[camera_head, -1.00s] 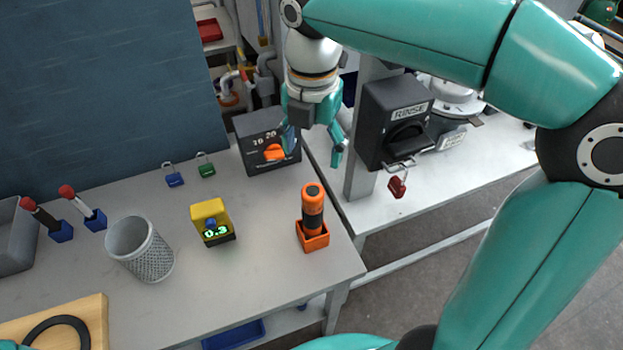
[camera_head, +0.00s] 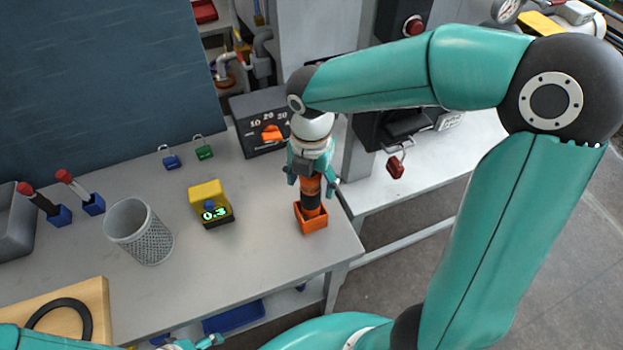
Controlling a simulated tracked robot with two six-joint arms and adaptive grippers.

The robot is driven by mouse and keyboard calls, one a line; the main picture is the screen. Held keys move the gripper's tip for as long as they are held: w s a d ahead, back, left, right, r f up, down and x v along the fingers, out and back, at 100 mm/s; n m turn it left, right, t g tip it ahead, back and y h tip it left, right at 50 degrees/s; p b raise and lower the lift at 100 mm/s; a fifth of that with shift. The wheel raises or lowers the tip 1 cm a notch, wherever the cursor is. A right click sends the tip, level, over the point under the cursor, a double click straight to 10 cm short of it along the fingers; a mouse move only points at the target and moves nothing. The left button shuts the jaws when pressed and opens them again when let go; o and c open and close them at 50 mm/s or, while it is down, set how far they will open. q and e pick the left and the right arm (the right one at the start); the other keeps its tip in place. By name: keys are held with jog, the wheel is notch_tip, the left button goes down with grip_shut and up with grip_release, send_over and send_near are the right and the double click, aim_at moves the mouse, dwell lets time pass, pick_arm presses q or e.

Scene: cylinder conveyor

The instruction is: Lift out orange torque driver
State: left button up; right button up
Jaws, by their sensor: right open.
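The orange torque driver (camera_head: 311,188) stands upright in a small orange holder (camera_head: 312,220) near the right edge of the grey table. Its orange top and black grip show, but its upper end is partly hidden by my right gripper. My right gripper (camera_head: 312,184) points down over the driver, its fingers open on either side of the upper part. I cannot tell whether a finger touches it. My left gripper (camera_head: 195,343) shows only in part at the bottom edge, and its jaws are not clear.
A yellow gauge reading 0.3 (camera_head: 209,196) and a wire-mesh cup (camera_head: 140,236) stand left of the driver. Blue (camera_head: 171,161) and green padlocks (camera_head: 203,151) lie nearby. The table's right edge is close to the holder.

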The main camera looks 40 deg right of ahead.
jog(key=shift+f, duration=0.1)
grip_shut()
jog(key=c, duration=0.6)
grip_release()
jog(key=c, duration=2.2)
grip_release()
jog(key=shift+r+p, duration=2.3)
jog(key=shift+r, duration=0.4)
jog(key=c, duration=1.4)
grip_release()
jog(key=shift+r+p, duration=0.5)
jog(key=shift+r, duration=0.65)
jog(key=c, duration=1.4)
grip_release()
